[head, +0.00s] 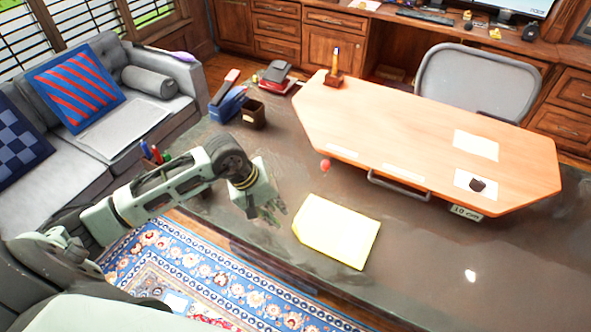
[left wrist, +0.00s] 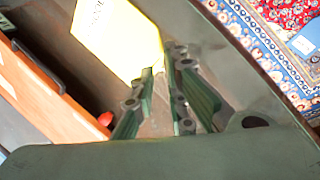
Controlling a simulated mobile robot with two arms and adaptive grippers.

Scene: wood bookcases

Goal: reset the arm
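My left arm reaches in from the left in the head view, bent at the elbow. Its left gripper (head: 270,210) hangs above the dark desk (head: 245,170), just left of a yellow sheet or folder (head: 337,231). In the left wrist view the two green-sided fingers of this gripper (left wrist: 160,85) stand apart with nothing between them. The yellow sheet (left wrist: 118,38) lies beyond the fingertips there. My right gripper shows in neither view.
A small red ball (head: 326,165) lies near the raised wooden desktop (head: 420,140). A dark pen cup (head: 253,115) and blue holder (head: 228,103) stand at the desk's far left. A grey sofa (head: 100,140) is at left. The desk's right part is mostly clear.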

